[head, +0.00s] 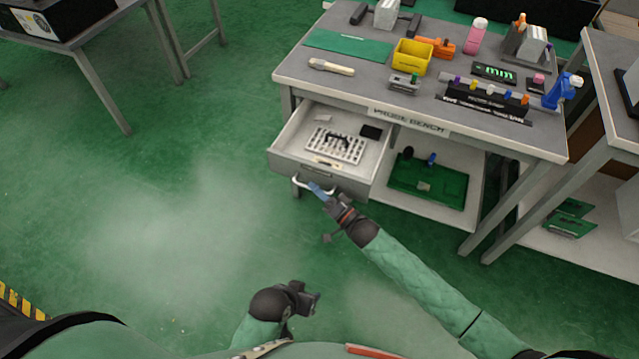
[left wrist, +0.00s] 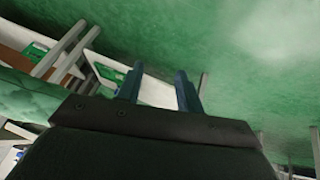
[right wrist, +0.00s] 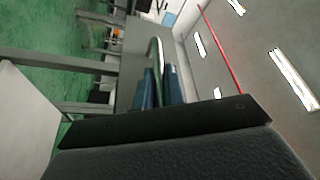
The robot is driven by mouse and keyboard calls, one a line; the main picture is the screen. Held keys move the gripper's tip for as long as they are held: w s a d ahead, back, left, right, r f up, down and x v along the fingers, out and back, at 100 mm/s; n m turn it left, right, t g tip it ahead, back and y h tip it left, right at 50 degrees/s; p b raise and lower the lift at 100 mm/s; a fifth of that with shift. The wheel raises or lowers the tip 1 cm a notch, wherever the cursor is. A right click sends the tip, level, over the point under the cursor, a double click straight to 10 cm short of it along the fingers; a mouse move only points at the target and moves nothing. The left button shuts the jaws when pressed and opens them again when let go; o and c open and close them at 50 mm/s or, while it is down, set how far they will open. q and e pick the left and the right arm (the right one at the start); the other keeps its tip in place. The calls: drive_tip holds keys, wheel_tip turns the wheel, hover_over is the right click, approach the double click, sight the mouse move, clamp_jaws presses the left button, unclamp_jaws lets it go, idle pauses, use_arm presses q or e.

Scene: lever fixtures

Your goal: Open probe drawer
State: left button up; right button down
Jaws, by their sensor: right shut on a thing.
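The probe drawer (head: 325,172) under the bench stands pulled out, with its inside showing. It holds a white rack, a dark block and small items. My right gripper (head: 318,191) is at the drawer's front and shut on the white bar handle (head: 299,182). In the right wrist view the handle (right wrist: 157,50) runs between the blue fingers (right wrist: 161,88). My left gripper (head: 308,298) is low in the head view, away from the drawer. In the left wrist view its blue fingers (left wrist: 160,85) are apart with nothing between them.
The probe bench (head: 450,122) carries a yellow bin (head: 412,57), a green mat (head: 348,45), bottles and a probe rack (head: 487,101). A lower shelf holds a green board (head: 428,182). Another table stands at the right. Green floor left of the drawer is clear.

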drive_tip(key=c, duration=1.5)
unclamp_jaws()
